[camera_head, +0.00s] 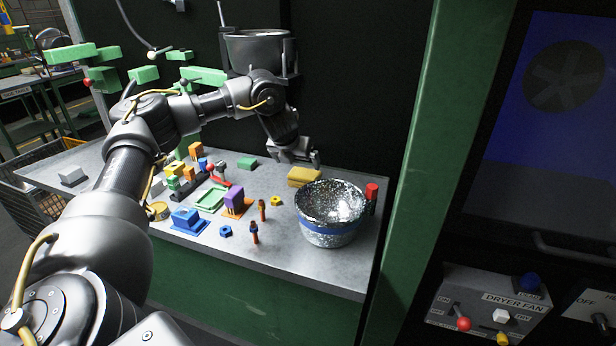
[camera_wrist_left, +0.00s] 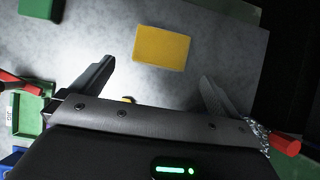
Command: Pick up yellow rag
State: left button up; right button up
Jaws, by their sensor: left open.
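The yellow rag (camera_head: 304,176) lies folded like a flat block on the grey table, behind the speckled metal bowl. In the left wrist view the rag (camera_wrist_left: 161,46) shows as a yellow rectangle ahead of the fingers and roughly between them. My left gripper (camera_head: 303,156) is open and empty, above and close to the rag. Its two fingers (camera_wrist_left: 158,82) are spread wider than the rag in the wrist view. The rag appears free of the fingers. My right gripper is not in view.
The speckled bowl (camera_head: 328,232) with a blue band stands in front of the rag, with a red-capped item (camera_head: 371,191) beside it. A green block (camera_head: 247,163), a green tray (camera_head: 210,199) and several coloured parts lie to the left. A green post (camera_head: 420,150) bounds the table's right side.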

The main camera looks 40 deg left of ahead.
aim_at(305, 172)
pick_arm(q)
jog(key=x, duration=0.5)
jog(key=shift+w+d+f, duration=0.15)
jog(key=shift+w, duration=0.1)
jog(key=shift+p+x, duration=0.3)
jog(key=shift+x, duration=2)
jog(key=shift+w+f, duration=0.15)
jog(key=shift+w, duration=0.05)
jog(key=shift+c, duration=0.3)
jog(key=c, duration=0.6)
jog(key=shift+c, duration=0.2)
jog(key=shift+r, duration=0.6)
jog(key=r, duration=0.2)
jog(key=shift+s+r+b, duration=0.25)
jog(key=shift+r+b, duration=0.05)
jog(key=s+r, duration=0.9)
jog(key=s, duration=0.4)
jog(key=shift+s+d+p, duration=0.3)
jog(key=shift+d+p, duration=0.05)
jog(key=shift+p, duration=0.1)
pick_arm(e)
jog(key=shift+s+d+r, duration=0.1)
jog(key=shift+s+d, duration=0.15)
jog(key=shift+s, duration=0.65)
